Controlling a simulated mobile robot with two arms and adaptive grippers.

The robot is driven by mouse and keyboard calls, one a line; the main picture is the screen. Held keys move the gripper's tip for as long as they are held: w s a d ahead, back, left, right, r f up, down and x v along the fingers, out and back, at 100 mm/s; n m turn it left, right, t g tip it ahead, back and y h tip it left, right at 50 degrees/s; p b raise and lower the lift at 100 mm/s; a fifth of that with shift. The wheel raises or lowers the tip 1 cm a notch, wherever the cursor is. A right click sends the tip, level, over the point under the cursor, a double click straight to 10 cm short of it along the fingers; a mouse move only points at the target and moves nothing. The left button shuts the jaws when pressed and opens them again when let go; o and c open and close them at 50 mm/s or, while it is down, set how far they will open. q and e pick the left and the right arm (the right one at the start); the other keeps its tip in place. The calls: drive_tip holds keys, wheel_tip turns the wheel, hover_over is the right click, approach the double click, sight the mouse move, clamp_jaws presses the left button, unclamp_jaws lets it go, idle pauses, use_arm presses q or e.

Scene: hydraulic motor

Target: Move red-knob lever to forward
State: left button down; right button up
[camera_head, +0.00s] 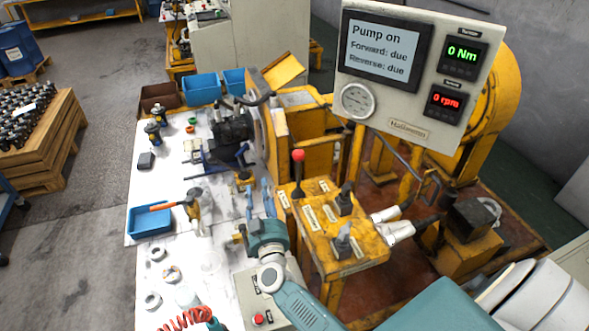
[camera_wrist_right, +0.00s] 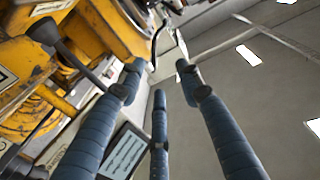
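The red-knob lever (camera_head: 298,157) stands roughly upright at the back left of the yellow control console (camera_head: 355,248) in the head view. I cannot read its slot labels. My right gripper (camera_head: 259,188) is left of the console in the head view, its blue fingers apart from the lever. In the right wrist view my right gripper (camera_wrist_right: 162,75) has its three fingers spread with nothing between them. I cannot make out the red knob in that view. The display (camera_head: 386,52) reads "Pump on", "Forward: due", "Reverse: due".
Two black-knobbed levers (camera_head: 345,200) (camera_head: 343,240) stand on the same console, right of the red one. A black-knobbed lever (camera_wrist_right: 45,32) shows at the wrist view's left. A white bench (camera_head: 155,208) carries a blue tray (camera_head: 150,222) and parts. The readouts show 0 Nm and 0 rpm.

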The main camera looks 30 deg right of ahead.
sight(299, 171)
drive_tip(key=s+d+f+m+g+h, duration=0.25)
drive_tip(key=d+m+g+h, duration=0.25)
drive_tip(key=d+h, duration=0.3)
drive_tip(key=shift+y, duration=0.4)
drive_tip(key=x, duration=1.1)
drive_tip(key=shift+s+d+f, duration=0.1)
drive_tip(key=shift+d+f, duration=0.05)
drive_tip(key=shift+d, duration=0.15)
clamp_jaws()
